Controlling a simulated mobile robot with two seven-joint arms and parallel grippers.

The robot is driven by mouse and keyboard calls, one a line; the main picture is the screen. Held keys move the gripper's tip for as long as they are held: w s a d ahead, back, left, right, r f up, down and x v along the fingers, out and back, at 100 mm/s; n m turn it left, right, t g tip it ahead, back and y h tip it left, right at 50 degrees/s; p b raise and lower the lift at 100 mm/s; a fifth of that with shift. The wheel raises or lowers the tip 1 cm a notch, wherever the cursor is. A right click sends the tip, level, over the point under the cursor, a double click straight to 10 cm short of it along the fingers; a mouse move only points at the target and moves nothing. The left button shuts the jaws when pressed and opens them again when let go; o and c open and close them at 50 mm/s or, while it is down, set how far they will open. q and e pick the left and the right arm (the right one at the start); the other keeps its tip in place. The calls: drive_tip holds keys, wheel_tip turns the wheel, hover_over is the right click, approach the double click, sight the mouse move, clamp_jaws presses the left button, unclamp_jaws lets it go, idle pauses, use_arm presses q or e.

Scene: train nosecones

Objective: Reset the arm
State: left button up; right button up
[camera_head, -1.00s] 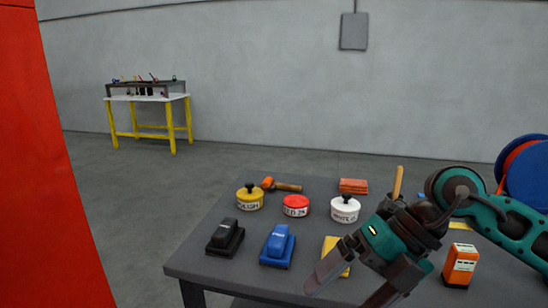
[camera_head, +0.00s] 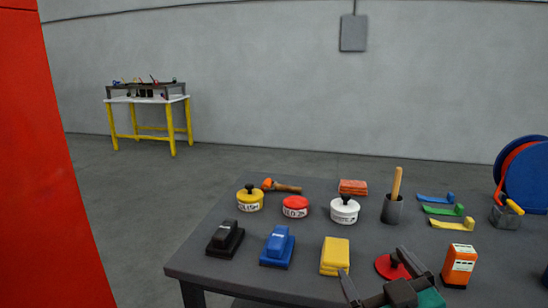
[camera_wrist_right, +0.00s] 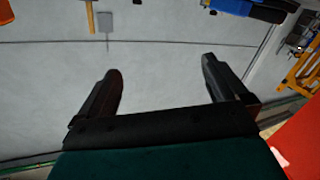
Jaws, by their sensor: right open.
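The teal arm behind the gripper is mostly out of the head view. My left gripper is not in view.
The grey table (camera_head: 300,240) holds black (camera_head: 225,238) and blue (camera_head: 278,246) blocks, a yellow block (camera_head: 335,256), labelled tins, a red disc (camera_head: 392,267) and an orange box (camera_head: 460,265). A red panel (camera_head: 45,170) stands at left.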

drive_tip(key=s+d+f+m+g+h, duration=0.2)
drive_tip(key=s+d+f+m+g, duration=0.15)
drive_tip(key=s+f+g, duration=1.4)
drive_tip(key=w+a+f+n+t+y+p, duration=0.1)
drive_tip(key=w+a+f+t+y+p, duration=0.1)
drive_tip(key=f+t, duration=0.7)
drive_tip(key=shift+w+a+t+p, duration=0.15)
drive_tip(key=shift+w+t+p, duration=0.2)
drive_tip(key=shift+w+t, duration=0.55)
drive_tip(key=shift+s, duration=0.1)
